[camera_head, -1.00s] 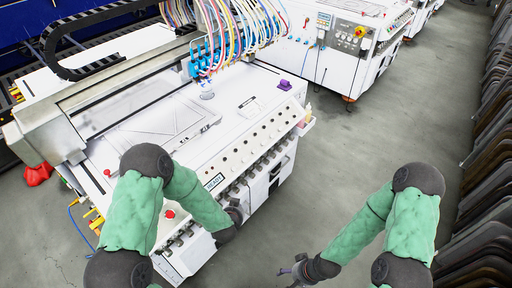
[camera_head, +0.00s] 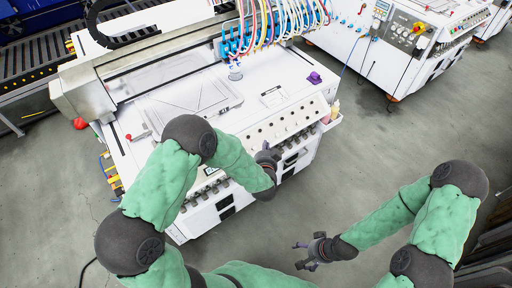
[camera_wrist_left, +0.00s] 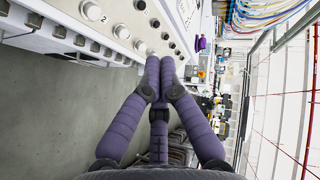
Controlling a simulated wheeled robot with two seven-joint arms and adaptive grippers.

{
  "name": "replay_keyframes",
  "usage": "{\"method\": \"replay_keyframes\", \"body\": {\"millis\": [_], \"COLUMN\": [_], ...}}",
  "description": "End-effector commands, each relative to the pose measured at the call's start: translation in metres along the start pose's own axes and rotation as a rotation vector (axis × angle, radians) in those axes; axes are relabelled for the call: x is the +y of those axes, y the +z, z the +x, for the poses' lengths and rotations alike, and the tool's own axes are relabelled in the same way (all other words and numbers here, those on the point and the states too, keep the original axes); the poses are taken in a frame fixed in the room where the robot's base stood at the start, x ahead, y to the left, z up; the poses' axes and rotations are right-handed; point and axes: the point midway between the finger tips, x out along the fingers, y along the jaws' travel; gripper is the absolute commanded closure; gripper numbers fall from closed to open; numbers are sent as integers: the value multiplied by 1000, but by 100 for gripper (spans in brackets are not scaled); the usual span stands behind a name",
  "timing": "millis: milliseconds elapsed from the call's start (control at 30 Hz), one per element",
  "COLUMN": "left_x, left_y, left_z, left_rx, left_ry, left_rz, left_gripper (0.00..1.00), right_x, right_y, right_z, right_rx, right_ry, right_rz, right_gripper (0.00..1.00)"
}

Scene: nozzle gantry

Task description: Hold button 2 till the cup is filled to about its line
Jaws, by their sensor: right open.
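The cup (camera_head: 235,75) is a small clear vessel on the white machine's top, under the blue nozzle block (camera_head: 234,46). Its line and fill level are too small to tell. A row of round buttons (camera_head: 273,128) runs along the machine's front edge. In the left wrist view, a large round button (camera_wrist_left: 91,10) shows at the top left with a "2" printed near it. My left gripper (camera_head: 268,156) is at the machine's front, below the row. Its purple fingers (camera_wrist_left: 160,62) are together, with nothing seen between them, apart from that button. My right gripper (camera_head: 304,255) is open and empty over the floor.
Coloured hoses (camera_head: 285,18) feed the nozzle block. A purple block (camera_head: 315,78) sits on the machine's top right. A side holder (camera_head: 333,117) carries small bottles. A second white machine (camera_head: 405,45) stands behind. The grey floor (camera_head: 365,165) between is clear.

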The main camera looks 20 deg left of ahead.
Motion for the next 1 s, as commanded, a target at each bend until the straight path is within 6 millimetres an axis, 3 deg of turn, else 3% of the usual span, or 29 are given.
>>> {"method": "replay_keyframes", "body": {"millis": [167, 667, 1000], "left_x": [4, 36, 45], "left_y": [4, 34, 44], "left_z": [4, 46, 61], "left_rx": [-1, -2, -1], "left_ry": [1, 1, 0], "left_rz": [-1, -3, -2], "left_gripper": [100, 100, 100], "right_x": [2, 20, 24], "right_y": [0, -2, -3], "right_z": [6, 54, 67], "right_rx": [0, 1, 1], "right_ry": [0, 0, 0], "right_rz": [0, 0, 0], "right_gripper": [18, 18, 18]}}
